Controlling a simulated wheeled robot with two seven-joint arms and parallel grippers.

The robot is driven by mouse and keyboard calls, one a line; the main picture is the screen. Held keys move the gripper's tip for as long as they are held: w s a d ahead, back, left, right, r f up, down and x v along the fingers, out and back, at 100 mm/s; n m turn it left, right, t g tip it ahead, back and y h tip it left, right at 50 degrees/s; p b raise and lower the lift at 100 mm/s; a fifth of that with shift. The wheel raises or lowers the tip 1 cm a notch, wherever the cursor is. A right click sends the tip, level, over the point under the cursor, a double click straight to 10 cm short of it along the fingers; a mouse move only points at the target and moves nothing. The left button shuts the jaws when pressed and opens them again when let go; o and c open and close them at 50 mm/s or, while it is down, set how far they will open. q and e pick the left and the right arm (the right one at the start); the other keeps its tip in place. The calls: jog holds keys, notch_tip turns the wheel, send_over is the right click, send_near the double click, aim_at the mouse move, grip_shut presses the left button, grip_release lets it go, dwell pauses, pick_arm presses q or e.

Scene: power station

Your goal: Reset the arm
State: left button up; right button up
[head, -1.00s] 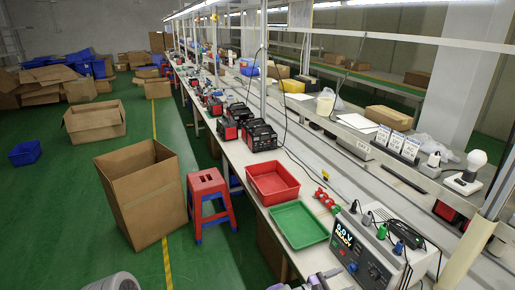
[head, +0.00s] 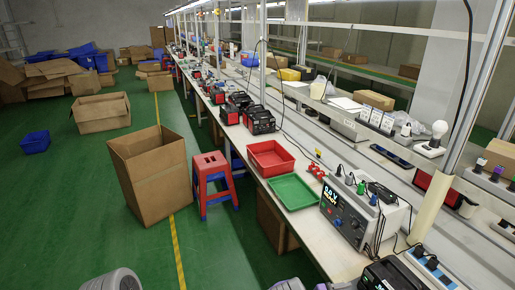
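No gripper finger shows clearly in the head view. A grey rounded part, likely of my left arm, shows at the bottom left edge. Small grey-purple parts, possibly of my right arm, show at the bottom centre edge. The long workbench (head: 338,262) runs from the lower right to the back. On it stand a grey power unit (head: 343,222) with a lit display, an empty green tray (head: 293,192) and an empty red tray (head: 270,157). Several black and red units (head: 262,122) stand farther back.
A red and blue stool (head: 211,168) and a large open cardboard box (head: 150,170) stand left of the bench. A black case (head: 392,276) lies at the near bench end. The green floor (head: 80,200) at left is mostly clear.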

jog(key=s+a+f+m+g+y+b, duration=0.25)
jog(key=s+f+g+y, duration=0.2)
jog(key=s+f, duration=0.55)
jog(key=s+a+f+m+g+y+b, duration=0.1)
jog(key=s+a+f+m+g+y, duration=0.25)
jog(key=s+f+y, duration=0.45)
pick_arm(q)
notch_tip(320, 180, down, 9)
jog(key=b, duration=0.5)
pick_arm(e)
jog(key=s+a+f+m+t+y, duration=0.1)
jog(key=s+a+m+t+y, duration=0.1)
jog(key=a+m, duration=0.5)
jog(key=s+a+f+m+t+y, duration=0.2)
jog(key=s+a+m+t+y, duration=0.1)
jog(key=a+m+y, duration=0.3)
jog(key=shift+s+a+f+m, duration=0.3)
jog(key=shift+s+a+m, duration=0.3)
jog(key=shift+m, duration=0.5)
jog(key=shift+c, duration=0.3)
